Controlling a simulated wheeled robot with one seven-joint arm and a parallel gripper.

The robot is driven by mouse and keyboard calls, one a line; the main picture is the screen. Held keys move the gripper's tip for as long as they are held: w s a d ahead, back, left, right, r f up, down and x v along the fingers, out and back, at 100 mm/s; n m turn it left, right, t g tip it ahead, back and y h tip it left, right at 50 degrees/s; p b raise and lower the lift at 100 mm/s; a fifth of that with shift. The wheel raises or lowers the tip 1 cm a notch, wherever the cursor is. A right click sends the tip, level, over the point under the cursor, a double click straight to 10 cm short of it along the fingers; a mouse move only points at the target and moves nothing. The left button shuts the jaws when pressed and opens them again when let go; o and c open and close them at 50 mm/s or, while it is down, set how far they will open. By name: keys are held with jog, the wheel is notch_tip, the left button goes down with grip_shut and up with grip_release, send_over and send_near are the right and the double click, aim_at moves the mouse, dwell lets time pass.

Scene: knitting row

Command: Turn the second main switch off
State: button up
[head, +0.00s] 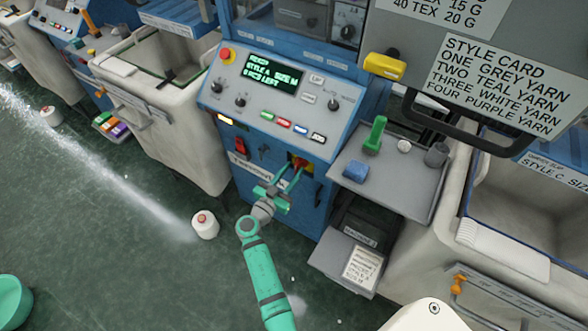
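A separate red rocker switch (240,147) is to the left on the same panel.
A control panel (282,92) with a lit display and a red emergency button (226,54) is above. A grey shelf (400,187) with a green-handled tool (375,135) and a blue block (355,171) juts out at right. A yarn cone (205,225) stands on the floor.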

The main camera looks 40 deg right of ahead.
jog(key=shift+w+d, duration=0.3)
jog(key=shift+d, duration=0.35)
grip_shut()
